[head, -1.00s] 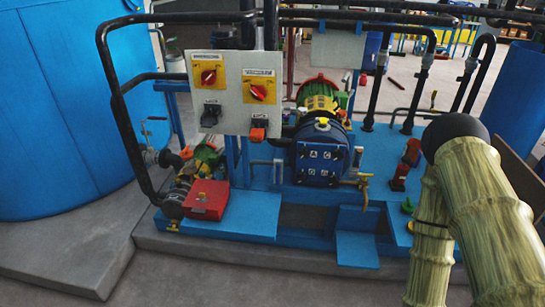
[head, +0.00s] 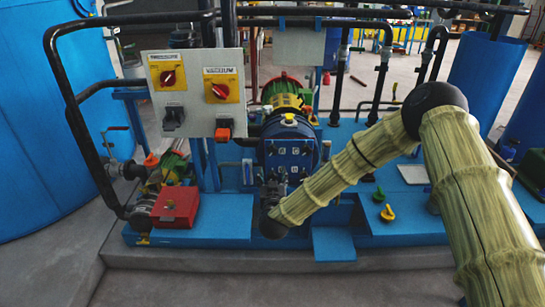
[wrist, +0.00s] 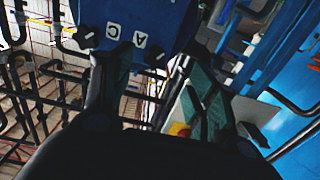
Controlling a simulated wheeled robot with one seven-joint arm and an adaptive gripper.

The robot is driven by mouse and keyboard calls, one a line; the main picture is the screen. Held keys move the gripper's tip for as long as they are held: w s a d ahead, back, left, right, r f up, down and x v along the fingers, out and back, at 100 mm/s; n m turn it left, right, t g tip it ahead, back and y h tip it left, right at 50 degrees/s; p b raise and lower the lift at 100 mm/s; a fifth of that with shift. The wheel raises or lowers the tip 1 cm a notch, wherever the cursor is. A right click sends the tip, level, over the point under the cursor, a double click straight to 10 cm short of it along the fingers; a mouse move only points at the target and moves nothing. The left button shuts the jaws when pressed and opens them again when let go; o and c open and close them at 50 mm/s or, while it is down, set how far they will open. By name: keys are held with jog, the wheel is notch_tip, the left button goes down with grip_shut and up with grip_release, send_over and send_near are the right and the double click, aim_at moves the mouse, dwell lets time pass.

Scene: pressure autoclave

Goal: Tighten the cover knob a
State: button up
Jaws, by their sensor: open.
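The blue pump cover (head: 306,152) faces forward on the skid, with small white letter labels on its front. In the wrist view the cover (wrist: 98,12) is at the top, turned over, with label A (wrist: 139,39) and label C (wrist: 113,30) readable. A small dark knob (wrist: 157,55) sticks out by label A. My gripper (head: 271,186) is at the lower left of the cover in the head view. In the wrist view my gripper (wrist: 158,84) is open and empty, its green-padded fingers apart; the knob by A lies in line with the gap. Contact cannot be seen.
A control panel (head: 195,100) with red switches stands left of the cover. A red box (head: 176,206) sits low at left, yellow and green valve handles (head: 387,213) at right. Black pipes (head: 75,120) frame the skid, beside a blue tank (head: 40,130).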

aim_at(272, 152)
jog(key=w, duration=0.4)
jog(key=w+p, duration=0.1)
jog(key=w, duration=0.2)
jog(key=w+r, duration=0.1)
jog(key=w, duration=0.3)
jog(key=shift+w+r+p, duration=0.1)
jog(key=shift+w+p, duration=0.2)
jog(key=c, duration=1)
